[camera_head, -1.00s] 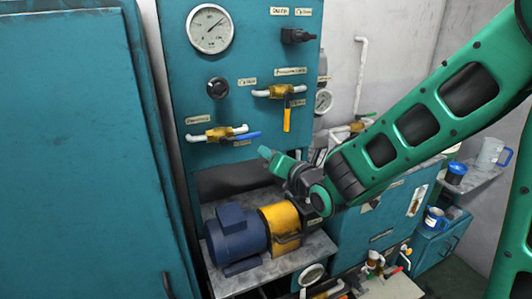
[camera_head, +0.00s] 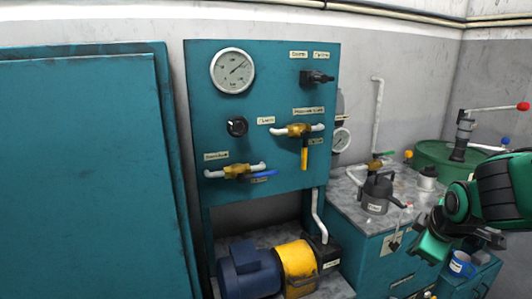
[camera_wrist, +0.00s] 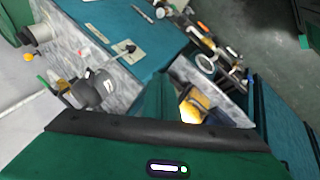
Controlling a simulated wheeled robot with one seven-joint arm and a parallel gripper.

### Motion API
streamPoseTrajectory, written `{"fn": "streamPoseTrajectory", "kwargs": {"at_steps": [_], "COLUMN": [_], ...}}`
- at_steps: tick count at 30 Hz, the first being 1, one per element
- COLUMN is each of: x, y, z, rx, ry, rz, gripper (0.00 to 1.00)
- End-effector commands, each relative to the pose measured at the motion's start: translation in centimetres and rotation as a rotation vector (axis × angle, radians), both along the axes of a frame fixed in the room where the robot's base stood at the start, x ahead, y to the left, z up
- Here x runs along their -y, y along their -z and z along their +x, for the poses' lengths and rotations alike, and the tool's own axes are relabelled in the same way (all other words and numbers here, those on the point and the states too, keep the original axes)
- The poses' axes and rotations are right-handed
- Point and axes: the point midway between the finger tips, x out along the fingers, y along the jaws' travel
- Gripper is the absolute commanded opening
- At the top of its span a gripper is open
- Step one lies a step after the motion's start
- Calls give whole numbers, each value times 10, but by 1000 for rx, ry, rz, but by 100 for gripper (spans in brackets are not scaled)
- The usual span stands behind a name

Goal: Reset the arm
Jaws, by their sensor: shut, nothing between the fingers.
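My green arm (camera_head: 505,190) enters the head view from the right edge and is folded back to the right. My gripper (camera_head: 428,250) is at its lower end, in front of the teal cabinet and its grey worktop. The gripper is shut and empty. In the wrist view, the green fingers (camera_wrist: 158,98) stand up at the middle over the dark edge of the hand, with nothing held in them.
A teal panel (camera_head: 285,140) with a pressure gauge (camera_head: 232,71) and valves stands mid-view. A blue motor (camera_head: 248,272) with a yellow coupling (camera_head: 296,262) sits below. A dark oil can (camera_head: 377,194) stands on the worktop. A large teal cabinet (camera_head: 85,170) fills the left.

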Motion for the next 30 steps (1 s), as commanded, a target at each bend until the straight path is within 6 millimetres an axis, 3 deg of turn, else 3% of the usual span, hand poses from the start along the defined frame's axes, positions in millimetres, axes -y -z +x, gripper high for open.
{"fn": "streamPoseTrajectory", "kwargs": {"at_steps": [3, 6, 12, 15, 21, 30], "x": [27, 41, 51, 50, 47, 47], "y": [2, 4, 1, -2, -5, -5], "z": [-47, -89, -167, -195, -219, -219], "rx": [-91, -168, -298, -345, -388, -388], "ry": [289, 539, 1011, 1184, 1340, 1340], "rz": [130, 233, 396, 444, 482, 482], "gripper": [0, 0, 0, 0, 0, 0]}}
